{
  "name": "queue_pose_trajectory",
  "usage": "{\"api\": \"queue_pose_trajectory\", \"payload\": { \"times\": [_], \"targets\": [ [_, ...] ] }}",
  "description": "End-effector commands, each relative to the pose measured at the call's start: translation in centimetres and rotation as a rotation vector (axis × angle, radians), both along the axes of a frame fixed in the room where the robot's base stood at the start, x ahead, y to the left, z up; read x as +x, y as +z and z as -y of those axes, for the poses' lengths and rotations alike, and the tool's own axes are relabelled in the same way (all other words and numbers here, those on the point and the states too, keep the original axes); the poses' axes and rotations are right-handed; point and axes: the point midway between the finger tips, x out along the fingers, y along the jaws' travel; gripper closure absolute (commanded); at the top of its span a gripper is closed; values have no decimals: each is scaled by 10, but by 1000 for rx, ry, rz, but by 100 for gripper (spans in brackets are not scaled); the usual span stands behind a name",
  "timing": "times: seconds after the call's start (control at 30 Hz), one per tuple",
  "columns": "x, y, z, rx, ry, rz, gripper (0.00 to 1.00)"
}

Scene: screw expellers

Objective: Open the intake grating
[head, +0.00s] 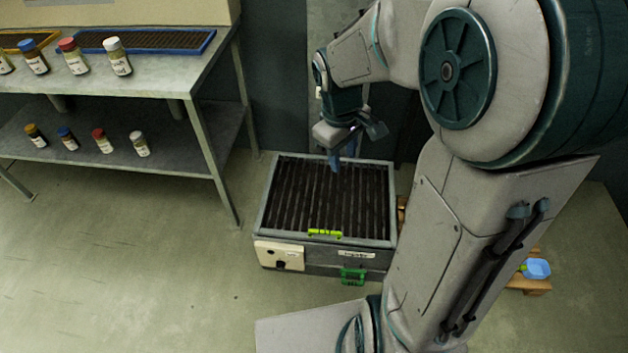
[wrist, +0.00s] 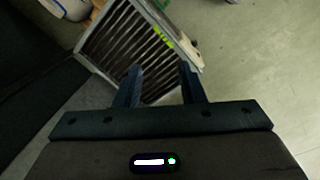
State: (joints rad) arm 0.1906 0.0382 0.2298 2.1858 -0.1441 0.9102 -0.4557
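The intake grating (head: 325,200) is a dark slatted panel in a grey frame on top of a low box-shaped machine (head: 330,262). It looks shut and flat. A yellow-green handle (head: 324,233) sits on its near edge. The grating also shows in the wrist view (wrist: 125,45), with the handle (wrist: 162,38) toward its right edge. My gripper (head: 342,160) is above the far part of the grating, pointing down, apart from the handle. In the wrist view its two fingers (wrist: 160,85) are spread with nothing between them.
A green handle (head: 353,275) and a pale panel (head: 279,255) are on the machine's front. A metal shelf table (head: 190,85) with several jars stands at left. A blue container (head: 537,268) rests on a wooden piece at right. Floor in front of the shelf is clear.

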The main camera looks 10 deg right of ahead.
Motion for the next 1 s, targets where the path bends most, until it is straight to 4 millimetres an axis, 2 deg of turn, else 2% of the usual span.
{"api": "queue_pose_trajectory", "payload": {
  "times": [0.03, 0.17, 0.3, 0.4, 0.5, 0.6, 0.87, 1.0],
  "targets": [
    [13, -43, 1, 5, 55, -34, 64],
    [43, -110, 2, 28, 213, -101, 64],
    [71, -185, 2, 79, 379, -160, 64],
    [88, -233, 2, 121, 480, -187, 64],
    [100, -271, 2, 161, 563, -201, 64],
    [108, -296, 1, 192, 619, -209, 64],
    [113, -322, 1, 217, 667, -213, 64],
    [109, -345, -1, 218, 667, -213, 64]
  ]
}}
